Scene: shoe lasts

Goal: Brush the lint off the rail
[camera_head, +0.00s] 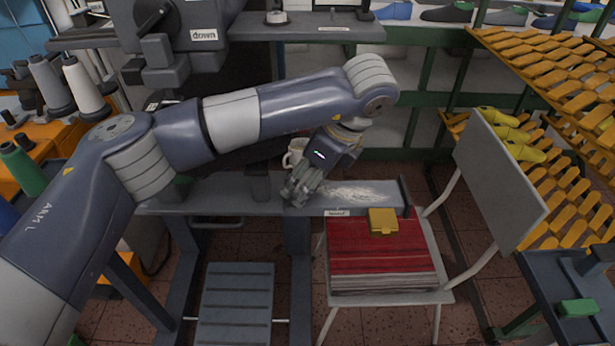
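The rail (240,199) is a long grey bar-like surface across the middle of the head view, with a small white label on its front edge. A pale, whitish patch that looks like lint (362,191) lies on its right part. My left gripper (297,194) reaches down to the rail just left of this patch, close to the surface. Its fingers are small and dark grey here, and I cannot tell whether they are open or shut, or touching the rail. No brush can be made out. My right gripper is not in view.
A white mug (296,153) stands behind my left gripper. A chair (500,165) in front of the rail's right end bears a red stack (375,250) with a yellow box (382,221) on top. A grey slatted platform (236,305) is below. Yellow racks stand right.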

